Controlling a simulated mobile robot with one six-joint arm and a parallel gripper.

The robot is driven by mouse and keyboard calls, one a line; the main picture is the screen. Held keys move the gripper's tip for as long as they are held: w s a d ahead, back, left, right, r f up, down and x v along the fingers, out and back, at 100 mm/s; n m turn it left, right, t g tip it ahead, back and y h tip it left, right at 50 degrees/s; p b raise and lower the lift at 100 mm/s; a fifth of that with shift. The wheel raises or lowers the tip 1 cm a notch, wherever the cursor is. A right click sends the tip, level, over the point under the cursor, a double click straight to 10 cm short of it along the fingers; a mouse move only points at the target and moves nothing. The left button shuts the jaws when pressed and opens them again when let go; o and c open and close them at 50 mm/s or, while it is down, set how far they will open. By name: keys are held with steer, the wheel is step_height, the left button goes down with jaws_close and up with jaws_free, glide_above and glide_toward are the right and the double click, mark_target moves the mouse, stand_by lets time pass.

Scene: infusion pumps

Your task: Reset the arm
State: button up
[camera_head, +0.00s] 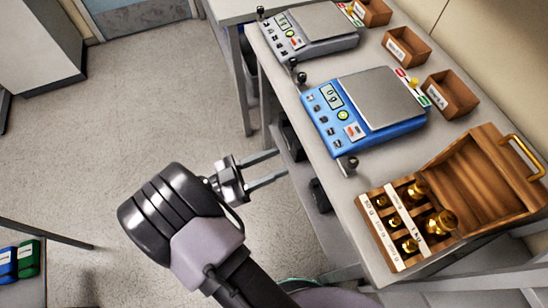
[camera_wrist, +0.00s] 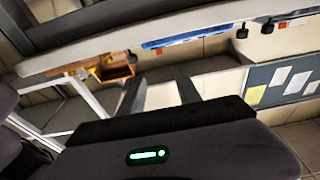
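My gripper (camera_head: 268,169) is at the middle of the head view, off the near edge of the table and lower than its top. Its two fingers are apart with nothing between them. In the wrist view my gripper (camera_wrist: 160,95) also shows two spread, empty fingers, with the table edge beyond them. My arm reaches up from the bottom of the head view and is bent at a dark, rounded joint.
The table (camera_head: 350,190) holds a blue scale (camera_head: 380,97), a grey scale (camera_head: 322,20), an open wooden box (camera_head: 480,180) of brass weights and small wooden trays (camera_head: 450,93). Open floor (camera_head: 150,110) lies left. Blue and green items (camera_head: 28,258) sit lower left.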

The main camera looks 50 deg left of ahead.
steer(key=w+d+r+g+h, duration=0.3)
steer(key=w+d+r+g, duration=0.3)
steer(key=d, duration=0.3)
steer(key=w+d+r+g+h, duration=0.35)
steer(key=w+d+g, duration=0.25)
steer(key=w+d, duration=0.2)
steer(key=s+d+r+y, duration=0.2)
steer(key=d+r+y, duration=0.1)
steer(key=d, duration=0.3)
steer(key=s+d+r+g+y, duration=0.1)
steer(key=s+d+r+y, duration=0.1)
steer(key=d+y, duration=0.4)
steer(key=s+d+r+m+y, duration=0.1)
steer(key=d+r+y, duration=0.3)
steer(key=d, duration=0.4)
steer(key=shift+s+r+g+y, duration=0.25)
steer(key=shift+s+g+y, duration=0.05)
steer(key=shift+s+y, duration=0.25)
